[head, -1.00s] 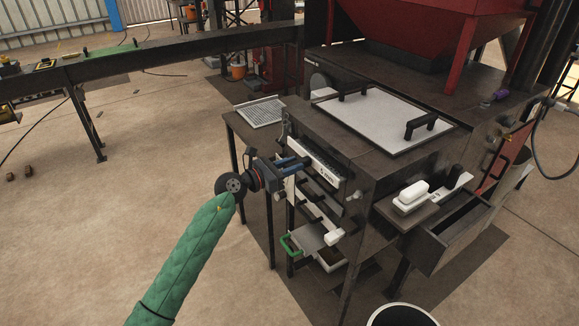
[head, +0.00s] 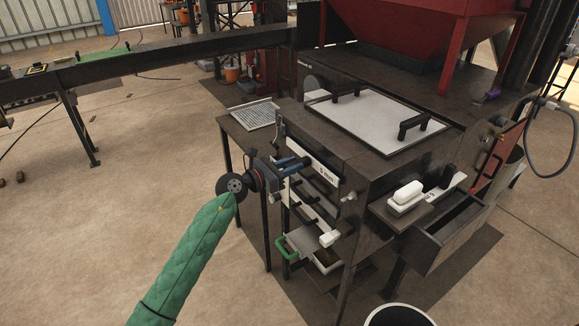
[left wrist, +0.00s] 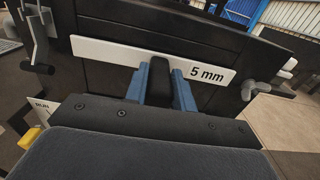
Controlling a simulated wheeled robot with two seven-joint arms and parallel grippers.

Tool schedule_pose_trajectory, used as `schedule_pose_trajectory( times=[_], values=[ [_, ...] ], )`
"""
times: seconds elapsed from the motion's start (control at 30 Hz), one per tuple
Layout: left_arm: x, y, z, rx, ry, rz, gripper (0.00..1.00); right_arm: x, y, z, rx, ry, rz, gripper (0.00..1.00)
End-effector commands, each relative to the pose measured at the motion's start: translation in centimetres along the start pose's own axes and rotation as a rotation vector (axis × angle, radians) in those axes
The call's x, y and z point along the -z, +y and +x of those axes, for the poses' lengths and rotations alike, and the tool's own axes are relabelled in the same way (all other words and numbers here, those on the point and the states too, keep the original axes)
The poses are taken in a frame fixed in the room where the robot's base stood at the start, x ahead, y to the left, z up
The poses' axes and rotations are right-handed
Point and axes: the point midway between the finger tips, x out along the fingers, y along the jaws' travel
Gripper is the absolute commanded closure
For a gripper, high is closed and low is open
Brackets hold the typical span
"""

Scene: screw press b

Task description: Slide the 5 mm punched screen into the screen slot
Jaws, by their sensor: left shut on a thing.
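The 5 mm punched screen shows only its white front plate (head: 326,172), marked "5 mm", at the upper front opening of the dark press (head: 375,175). The plate also shows in the left wrist view (left wrist: 105,50), close against the dark press front. Its perforated part is hidden. My left gripper (head: 303,162) is in front of the plate, and its blue fingers (left wrist: 160,88) are shut on the screen's dark handle (left wrist: 160,70). A latch stands at each side of the opening, left (left wrist: 36,45) and right (left wrist: 268,90). My right gripper is out of view.
Dark handles sit below the plate on the press front, above a green-handled scoop (head: 292,244). A perforated tray (head: 254,114) lies on the side table left of the press. A white brush-like block (head: 407,194) rests on a shelf at right.

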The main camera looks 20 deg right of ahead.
Motion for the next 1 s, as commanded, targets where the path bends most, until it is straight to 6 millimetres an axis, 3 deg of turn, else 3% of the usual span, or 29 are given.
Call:
schedule_pose_trajectory(
  times=[0.37,0.4,0.5,0.53,0.83,1.0],
  values=[
    [-0.2,0.0,0.8,0.000,-0.002,0.001,1.00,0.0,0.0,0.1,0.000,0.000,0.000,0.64],
    [-0.2,0.0,0.8,0.000,-0.002,0.001,0.71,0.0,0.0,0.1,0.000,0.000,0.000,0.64],
    [-0.1,0.0,0.8,0.000,-0.001,0.001,0.51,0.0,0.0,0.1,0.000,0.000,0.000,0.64],
    [-0.1,0.0,0.8,0.000,-0.001,0.001,0.49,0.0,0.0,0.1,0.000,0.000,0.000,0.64],
    [0.1,0.0,0.6,0.000,0.001,0.000,0.49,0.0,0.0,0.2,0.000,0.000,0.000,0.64],
    [0.3,0.0,-0.9,0.000,0.001,0.001,0.49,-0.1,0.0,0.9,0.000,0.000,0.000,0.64]
  ],
)
